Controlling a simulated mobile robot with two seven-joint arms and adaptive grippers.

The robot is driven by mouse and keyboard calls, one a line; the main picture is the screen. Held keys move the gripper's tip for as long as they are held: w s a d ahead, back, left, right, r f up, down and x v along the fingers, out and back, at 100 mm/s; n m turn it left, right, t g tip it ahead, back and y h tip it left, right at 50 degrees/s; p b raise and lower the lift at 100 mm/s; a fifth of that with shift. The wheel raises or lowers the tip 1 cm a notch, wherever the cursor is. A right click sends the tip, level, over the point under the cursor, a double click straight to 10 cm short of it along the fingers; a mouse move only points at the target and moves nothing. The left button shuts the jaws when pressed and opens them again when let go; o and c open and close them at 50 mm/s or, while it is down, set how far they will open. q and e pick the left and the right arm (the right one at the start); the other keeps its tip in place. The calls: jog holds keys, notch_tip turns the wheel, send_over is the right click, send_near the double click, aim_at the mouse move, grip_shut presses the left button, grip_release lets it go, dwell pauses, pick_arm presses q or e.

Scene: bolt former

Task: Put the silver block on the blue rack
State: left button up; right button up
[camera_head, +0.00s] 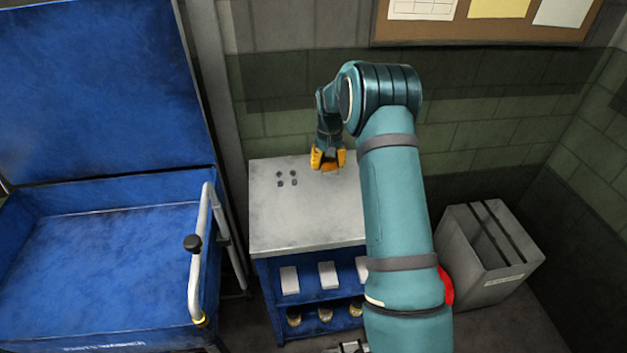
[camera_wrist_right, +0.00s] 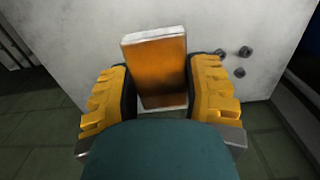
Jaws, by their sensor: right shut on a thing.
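The silver block (camera_wrist_right: 155,68) stands between the two yellow fingers of my right gripper (camera_wrist_right: 160,95) in the right wrist view. Its broad face looks orange-brown and its edges look pale silver. My right gripper is shut on it. In the head view my right gripper (camera_head: 328,160) points down over the back of the grey top of the blue rack (camera_head: 300,226). The block is mostly hidden there by the fingers, and I cannot tell whether it touches the top. My left gripper is not in view.
Several small dark bolts (camera_head: 280,183) stand on the top, left of my right gripper. White boxes (camera_head: 289,280) and jars (camera_head: 325,313) fill the lower shelves. A large blue bin (camera_head: 95,338) with a rail is at left; a grey box (camera_head: 505,268) is at right. The top's front is clear.

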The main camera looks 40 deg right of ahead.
jog(key=shift+w, duration=0.4)
jog(key=shift+f, duration=0.15)
send_over(326, 190)
notch_tip(326, 190, down, 5)
jog(key=shift+f+b, duration=0.1)
jog(key=shift+b, duration=0.2)
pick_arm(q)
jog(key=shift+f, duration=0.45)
pick_arm(e)
jog(key=shift+f, duration=2.1)
pick_arm(q)
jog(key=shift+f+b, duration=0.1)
jog(key=shift+b, duration=0.2)
pick_arm(e)
jog(key=o, duration=1.3)
jog(key=shift+f, duration=0.1)
jog(key=shift+c, duration=0.2)
